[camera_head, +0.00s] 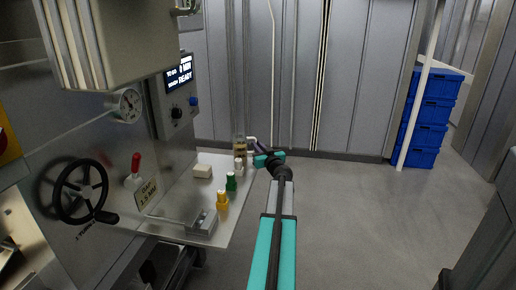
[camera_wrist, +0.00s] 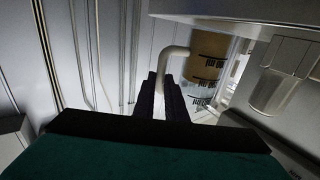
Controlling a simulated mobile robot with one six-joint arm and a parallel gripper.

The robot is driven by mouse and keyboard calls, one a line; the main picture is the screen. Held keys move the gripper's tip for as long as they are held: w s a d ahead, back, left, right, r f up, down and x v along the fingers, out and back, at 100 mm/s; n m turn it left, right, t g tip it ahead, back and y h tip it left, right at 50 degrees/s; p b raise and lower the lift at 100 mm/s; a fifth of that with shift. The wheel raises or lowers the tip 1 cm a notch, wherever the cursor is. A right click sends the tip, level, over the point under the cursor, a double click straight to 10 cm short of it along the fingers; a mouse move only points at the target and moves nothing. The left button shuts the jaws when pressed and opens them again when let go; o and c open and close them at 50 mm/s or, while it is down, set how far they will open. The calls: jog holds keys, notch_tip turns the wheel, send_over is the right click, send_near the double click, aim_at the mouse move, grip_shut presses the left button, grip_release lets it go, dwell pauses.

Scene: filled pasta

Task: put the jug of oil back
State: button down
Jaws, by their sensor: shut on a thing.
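The jug of oil (camera_head: 239,148) is a clear vessel with brownish oil, at the far end of the machine's side shelf in the head view. In the wrist view the jug (camera_wrist: 208,58) shows amber oil, dark scale marks and a pale curved handle (camera_wrist: 168,62). My gripper (camera_wrist: 165,95) has its dark fingers shut on this handle. In the head view my gripper (camera_head: 260,158) is just right of the jug, by the shelf's far corner. I cannot tell whether the jug's base touches the shelf; its bottom is partly hidden.
The shelf (camera_head: 210,166) also bears a white-capped bottle (camera_head: 238,168), a green bottle (camera_head: 231,182), a yellow bottle (camera_head: 222,199), a pale block (camera_head: 202,171) and a metal fixture (camera_head: 201,221). Blue crates (camera_head: 424,118) are stacked at the right. The floor right of my arm is clear.

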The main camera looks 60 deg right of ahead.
jog(key=shift+f+b, duration=0.1)
jog(key=shift+b, duration=0.2)
jog(key=c, duration=1.8)
grip_release()
jog(key=shift+r+p, duration=0.2)
jog(key=shift+p, duration=0.2)
jog(key=v, duration=1.2)
jog(key=shift+s+f, duration=0.1)
jog(key=shift+s, duration=0.1)
